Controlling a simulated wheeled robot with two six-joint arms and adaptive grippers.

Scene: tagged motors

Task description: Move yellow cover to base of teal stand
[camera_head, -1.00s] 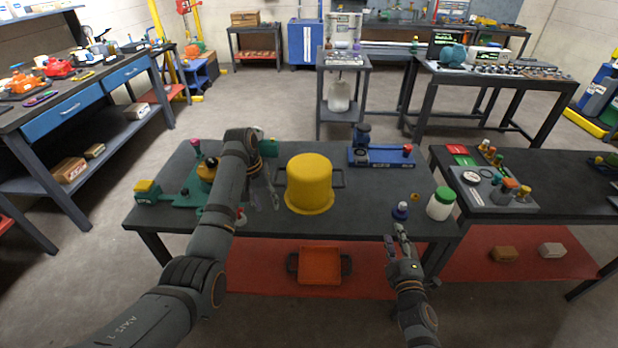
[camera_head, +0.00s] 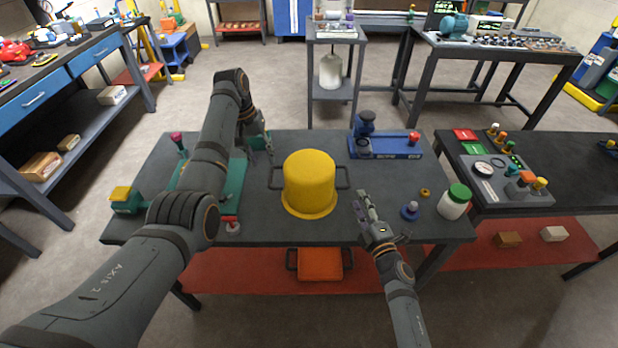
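The yellow cover (camera_head: 310,182) stands upright near the middle of the dark workbench, with a dark handle on each side. The teal stand's base (camera_head: 236,180) lies to its left, largely hidden behind my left arm. A post with a dark red knob (camera_head: 177,138) rises at its far left. My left gripper (camera_head: 261,150) is open and empty, pointing down above the bench, behind and left of the cover. My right gripper (camera_head: 363,197) appears open and empty, close to the cover's front right and apart from it.
A blue fixture (camera_head: 390,150) stands behind right of the cover. A purple-capped item (camera_head: 410,211) and a green-lidded white jar (camera_head: 455,202) stand at right. A teal block with a yellow top (camera_head: 125,200) is at the left edge. An orange tray (camera_head: 320,264) is on the lower shelf.

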